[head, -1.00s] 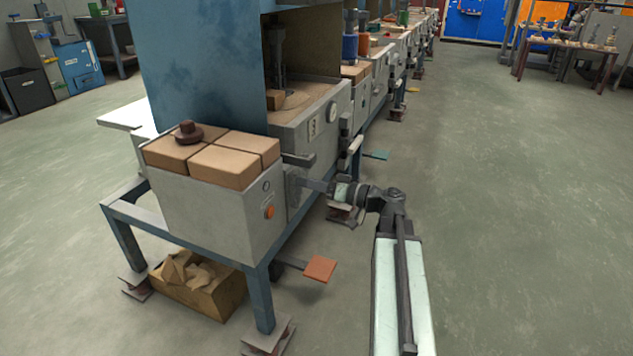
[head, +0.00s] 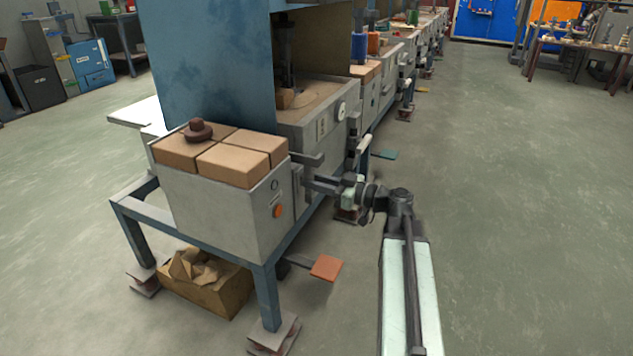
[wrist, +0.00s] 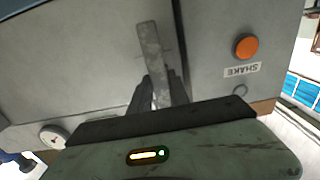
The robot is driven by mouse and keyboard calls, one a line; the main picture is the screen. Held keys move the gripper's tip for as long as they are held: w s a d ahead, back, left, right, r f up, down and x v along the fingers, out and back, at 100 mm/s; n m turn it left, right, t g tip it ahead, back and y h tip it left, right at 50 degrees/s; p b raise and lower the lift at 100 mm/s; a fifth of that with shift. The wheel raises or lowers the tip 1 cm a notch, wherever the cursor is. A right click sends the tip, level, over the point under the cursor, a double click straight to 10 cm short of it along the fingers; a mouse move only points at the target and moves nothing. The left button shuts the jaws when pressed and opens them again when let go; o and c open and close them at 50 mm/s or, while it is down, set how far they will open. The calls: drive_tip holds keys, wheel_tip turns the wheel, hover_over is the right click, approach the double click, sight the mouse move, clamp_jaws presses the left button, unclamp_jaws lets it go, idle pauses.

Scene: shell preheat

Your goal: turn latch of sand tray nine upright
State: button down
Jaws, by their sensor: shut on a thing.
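The latch (wrist: 150,50) is a flat, worn grey bar on a grey metal front, seen close up in the wrist view. It leans a little from the picture's vertical. My gripper (wrist: 160,92) is shut on it, with dark fingers on both sides of its lower part. In the head view my gripper (head: 318,184) reaches the right side of the grey tray housing (head: 312,130), below a dial. The latch is too small and covered to make out there. I cannot read the tray's number.
An orange button (wrist: 246,46) with an upside-down SHAKE label sits beside the latch. The near box (head: 215,208) carries tan blocks and a brown knob. An orange pedal (head: 326,268) sticks out low by the bench. The floor to the right is open.

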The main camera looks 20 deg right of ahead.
drive_tip(key=shift+w, duration=0.15)
drive_tip(key=c, duration=1.2)
unclamp_jaws()
drive_tip(key=shift+a, duration=0.1)
drive_tip(key=shift+c, duration=0.2)
drive_tip(key=shift+a, duration=0.15)
drive_tip(key=v, duration=0.8)
drive_tip(key=shift+d, duration=0.3)
